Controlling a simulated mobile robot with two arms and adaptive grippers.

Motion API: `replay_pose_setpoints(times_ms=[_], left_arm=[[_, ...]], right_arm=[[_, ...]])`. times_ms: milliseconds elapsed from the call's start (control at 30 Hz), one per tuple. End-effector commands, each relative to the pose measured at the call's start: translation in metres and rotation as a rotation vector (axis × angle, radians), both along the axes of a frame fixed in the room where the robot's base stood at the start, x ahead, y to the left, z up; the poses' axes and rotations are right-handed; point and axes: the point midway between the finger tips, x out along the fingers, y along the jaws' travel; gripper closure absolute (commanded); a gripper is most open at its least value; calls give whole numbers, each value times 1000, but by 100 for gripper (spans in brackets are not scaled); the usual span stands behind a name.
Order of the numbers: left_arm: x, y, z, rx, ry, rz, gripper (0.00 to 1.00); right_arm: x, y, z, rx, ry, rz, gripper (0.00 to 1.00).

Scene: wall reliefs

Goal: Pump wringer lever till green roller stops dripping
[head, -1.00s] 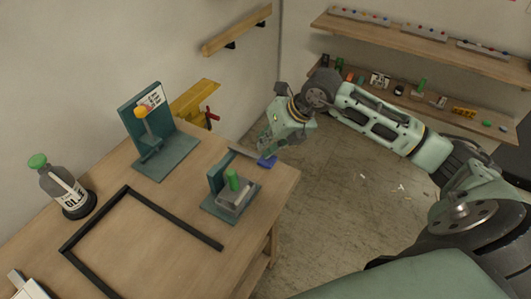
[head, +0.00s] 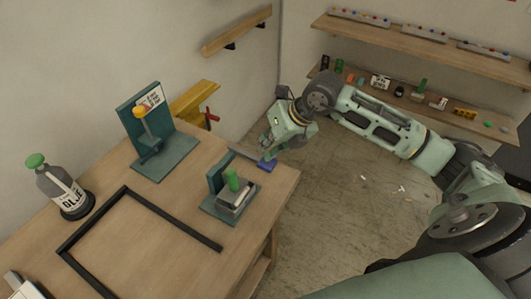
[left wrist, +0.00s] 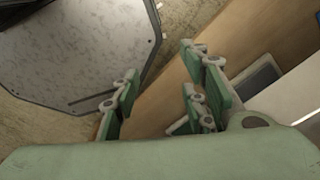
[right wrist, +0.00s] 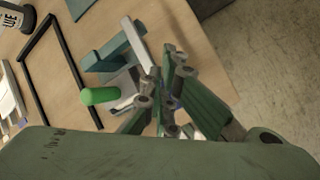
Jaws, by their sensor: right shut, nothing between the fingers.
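The wringer has a teal base and upright plate (head: 215,176) and stands near the table's right corner. Its green roller (head: 233,181) sits by a grey block and also shows in the right wrist view (right wrist: 100,96). A grey lever bar (head: 243,153) ends in a blue grip (head: 267,164) at the table edge. My right gripper (head: 267,149) is shut and empty, just above the blue grip; contact cannot be told. In the right wrist view its fingers (right wrist: 170,75) largely hide the grip. My left gripper (left wrist: 160,98) is open and empty, seen only in its wrist view. No drips can be made out.
A teal stand with a yellow knob (head: 139,112) stands at the table's back. A bottle with a green cap (head: 62,190) is at left. A black frame (head: 170,216) lies on the table (head: 150,250). Shelves (head: 425,42) hang at back right, above open floor.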

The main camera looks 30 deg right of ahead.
Motion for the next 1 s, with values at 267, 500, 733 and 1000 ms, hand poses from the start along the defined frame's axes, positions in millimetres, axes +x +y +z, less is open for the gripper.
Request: replay_pose_setpoints(times_ms=[267, 500, 733, 1000], left_arm=[[0, 0, -4, 0, 0, 0, 60], [0, 0, -6, 0, 0, 0, 60], [0, 0, -9, 0, 0, 0, 60], [0, 0, -11, 0, 0, 0, 60]], right_arm=[[-1, -1, -5, -1, 2, 0, 100], [-2, -1, -7, -1, 2, 0, 100], [-3, -1, -10, -1, 2, 0, 100], [-3, -1, -12, -1, 2, 0, 100]])
